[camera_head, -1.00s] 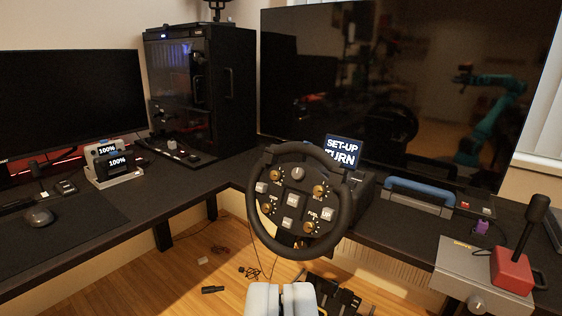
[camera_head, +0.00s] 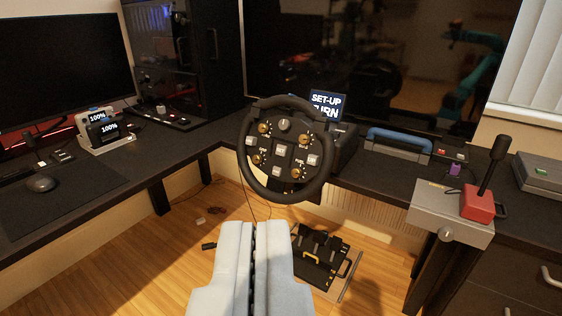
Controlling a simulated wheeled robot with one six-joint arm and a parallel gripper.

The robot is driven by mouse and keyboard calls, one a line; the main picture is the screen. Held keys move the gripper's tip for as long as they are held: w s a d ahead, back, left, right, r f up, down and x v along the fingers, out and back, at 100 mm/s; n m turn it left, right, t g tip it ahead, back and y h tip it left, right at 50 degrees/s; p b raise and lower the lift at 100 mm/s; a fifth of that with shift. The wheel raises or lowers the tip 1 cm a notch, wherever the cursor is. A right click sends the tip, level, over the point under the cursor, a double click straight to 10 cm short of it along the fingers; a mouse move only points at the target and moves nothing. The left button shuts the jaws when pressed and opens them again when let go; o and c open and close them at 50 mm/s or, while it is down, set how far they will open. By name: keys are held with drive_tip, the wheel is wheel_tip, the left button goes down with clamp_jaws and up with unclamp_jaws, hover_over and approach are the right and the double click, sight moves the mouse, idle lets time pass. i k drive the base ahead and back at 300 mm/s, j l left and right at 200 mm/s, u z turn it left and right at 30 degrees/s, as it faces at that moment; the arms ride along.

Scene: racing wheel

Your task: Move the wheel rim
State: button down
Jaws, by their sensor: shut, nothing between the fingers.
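The racing wheel's black rim (camera_head: 327,158) is a round ring around a button panel with several knobs and pale keys. It stands upright at the inner corner of the desk, in the middle of the view. A small screen (camera_head: 325,104) behind its upper right reads "SET-UP" and "TURN", partly hidden by the rim. My gripper (camera_head: 257,226) is shut and empty. In the picture its pale fingers lie just below the rim, with a gap between; they look nearer to the camera than the rim.
Black pedals (camera_head: 322,258) lie on the wooden floor below the wheel. A grey box with a red-based shifter (camera_head: 480,203) is at the right. A blue-handled case (camera_head: 399,141) lies on the desk right of the wheel. A large dark screen (camera_head: 400,70) stands behind.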

sight(321, 143)
drive_tip(key=i+j, duration=0.15)
drive_tip(key=i, duration=0.3)
drive_tip(key=i+j, duration=0.15)
drive_tip(key=i, duration=0.25)
drive_tip(key=i+j, duration=0.1)
drive_tip(key=i, duration=0.35)
